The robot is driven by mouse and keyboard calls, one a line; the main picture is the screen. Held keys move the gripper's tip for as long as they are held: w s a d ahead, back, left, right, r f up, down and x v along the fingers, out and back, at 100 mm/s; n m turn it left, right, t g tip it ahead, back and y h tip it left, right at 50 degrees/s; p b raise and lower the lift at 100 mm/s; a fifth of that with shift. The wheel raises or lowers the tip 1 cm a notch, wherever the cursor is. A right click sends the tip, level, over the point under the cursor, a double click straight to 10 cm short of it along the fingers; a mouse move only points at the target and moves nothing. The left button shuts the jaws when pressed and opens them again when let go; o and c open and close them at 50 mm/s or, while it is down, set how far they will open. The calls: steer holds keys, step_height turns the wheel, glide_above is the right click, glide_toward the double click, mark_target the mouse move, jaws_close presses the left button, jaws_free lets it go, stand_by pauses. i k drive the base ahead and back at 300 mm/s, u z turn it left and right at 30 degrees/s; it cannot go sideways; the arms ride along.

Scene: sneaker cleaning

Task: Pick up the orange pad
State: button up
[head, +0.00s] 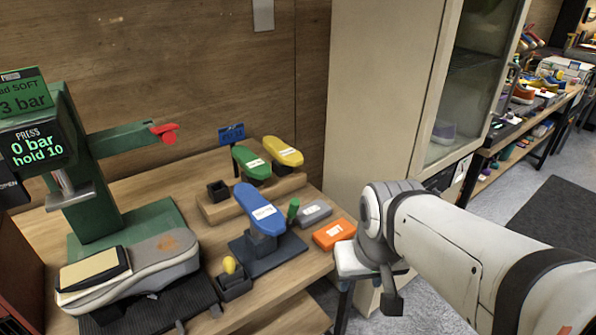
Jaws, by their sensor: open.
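The orange pad (331,235) is a flat block with a white label on top. It lies near the right front edge of the wooden bench (290,285). My gripper (369,297) hangs just right of the pad and nearer the camera, beyond the bench edge in the picture. Its jaws are open, with nothing seen between them. My wrist sits close to the pad's right end; whether they touch cannot be told.
A grey pad (316,212) and a green peg (293,209) stand close behind the orange pad. A blue sole form (260,210) on a dark stand is to its left. A green press (85,160) and a grey shoe (165,258) fill the bench's left. A cabinet (385,85) stands behind.

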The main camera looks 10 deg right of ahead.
mark_target(326, 237)
steer(key=z, duration=0.05)
steer(key=k, duration=1.3)
steer(key=z, duration=0.55)
steer(key=i, duration=1.2)
steer(key=u, duration=0.4)
steer(key=i, duration=0.65)
steer(key=u, duration=0.6)
